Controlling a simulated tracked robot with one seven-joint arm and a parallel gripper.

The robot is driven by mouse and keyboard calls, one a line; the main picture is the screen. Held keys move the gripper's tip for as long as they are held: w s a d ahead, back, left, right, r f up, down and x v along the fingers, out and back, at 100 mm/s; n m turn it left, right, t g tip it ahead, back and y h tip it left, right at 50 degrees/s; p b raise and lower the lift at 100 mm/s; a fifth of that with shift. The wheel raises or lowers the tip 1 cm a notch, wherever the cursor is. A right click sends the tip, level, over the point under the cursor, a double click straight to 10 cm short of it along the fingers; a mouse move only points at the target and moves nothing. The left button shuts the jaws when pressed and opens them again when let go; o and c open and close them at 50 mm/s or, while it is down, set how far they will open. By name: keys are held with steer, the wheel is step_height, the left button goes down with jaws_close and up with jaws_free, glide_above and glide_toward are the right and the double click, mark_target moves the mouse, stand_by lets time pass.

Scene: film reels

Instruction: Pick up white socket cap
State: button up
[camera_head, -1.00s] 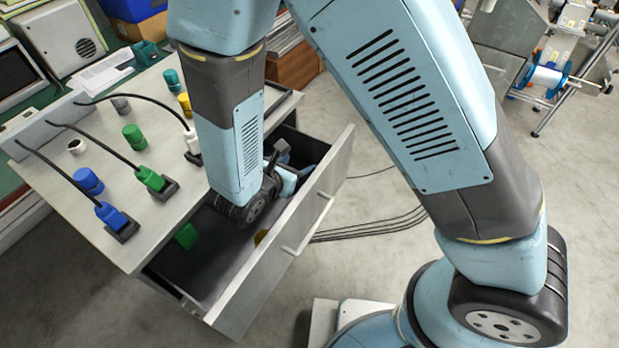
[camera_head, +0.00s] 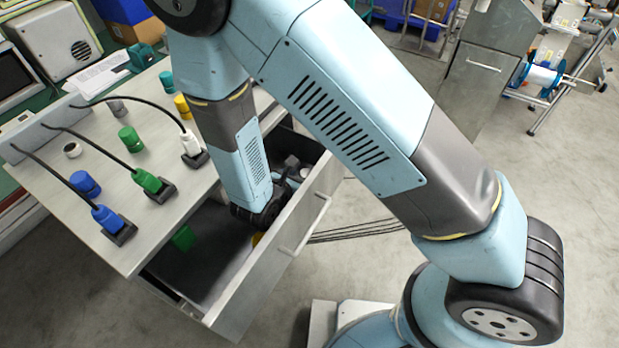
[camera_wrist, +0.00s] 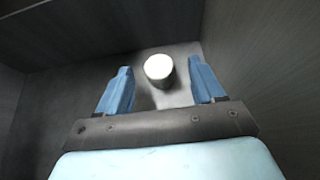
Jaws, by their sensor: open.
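The white socket cap (camera_wrist: 159,70) stands on the drawer floor in the wrist view, near a corner of the drawer. My gripper (camera_wrist: 161,80) is open, with one blue finger on each side of the cap.
The drawer walls stand close around my gripper. A green cap (camera_head: 184,238) lies in the drawer. On the bench top (camera_head: 70,215) are a blue plug (camera_head: 107,217), a green plug (camera_head: 147,181), a white plug (camera_head: 190,144) with cables, and several coloured caps.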

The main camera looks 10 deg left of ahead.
steer(key=shift+x, duration=1.4)
steer(key=c, duration=1.1)
steer(key=shift+r, duration=0.15)
